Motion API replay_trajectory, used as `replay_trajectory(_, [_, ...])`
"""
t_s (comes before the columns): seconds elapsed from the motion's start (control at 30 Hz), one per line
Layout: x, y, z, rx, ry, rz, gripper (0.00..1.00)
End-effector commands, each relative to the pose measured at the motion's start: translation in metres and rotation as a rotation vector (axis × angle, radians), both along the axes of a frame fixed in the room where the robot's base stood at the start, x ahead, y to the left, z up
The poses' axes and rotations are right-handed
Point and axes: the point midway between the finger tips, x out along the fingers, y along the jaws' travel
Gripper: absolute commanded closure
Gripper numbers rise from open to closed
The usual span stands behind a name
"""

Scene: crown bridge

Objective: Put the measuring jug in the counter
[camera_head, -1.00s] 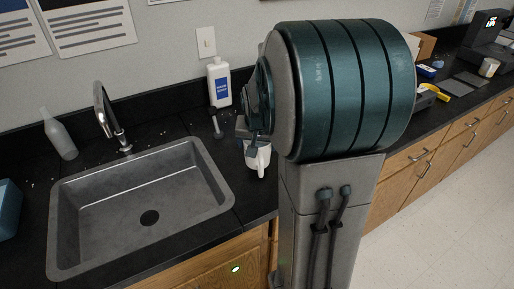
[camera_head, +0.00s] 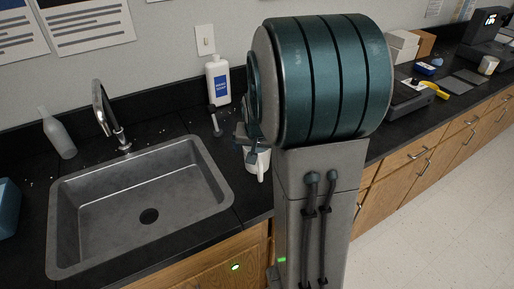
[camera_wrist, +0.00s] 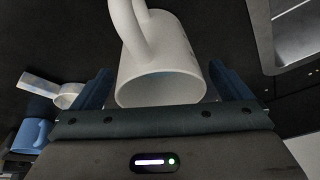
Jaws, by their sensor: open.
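The white measuring jug (camera_head: 259,164) is on the black counter (camera_head: 232,196), right of the sink, partly hidden behind my arm. In the wrist view the jug (camera_wrist: 172,62) lies between the two blue fingers of my gripper (camera_wrist: 160,76), with its handle toward the top. My gripper is open, with a finger on either side of the jug. Small gaps seem to show beside the jug; I cannot tell whether either finger touches it. In the head view my gripper (camera_head: 243,137) is mostly hidden behind my arm.
The grey sink (camera_head: 62,220) is left of the jug. A white bottle with a blue label (camera_head: 218,82) and a small grey upright item (camera_head: 214,120) stand behind. A blue mug (camera_wrist: 30,135) and a pale handled item (camera_wrist: 62,94) show in the wrist view.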

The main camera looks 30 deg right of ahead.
Motion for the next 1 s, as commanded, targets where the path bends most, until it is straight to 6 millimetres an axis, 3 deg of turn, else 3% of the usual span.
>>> replay_trajectory(0.17, [-0.004, 0.003, 0.016, 0.000, -0.004, 0.002, 0.02])
replay_trajectory(0.7, [-0.038, 0.016, 0.102, 0.000, -0.004, 0.001, 0.02])
replay_trajectory(0.87, [-0.044, 0.021, 0.111, 0.001, 0.001, 0.009, 0.02])
replay_trajectory(1.0, [-0.070, 0.049, 0.109, 0.009, 0.026, 0.111, 0.02])
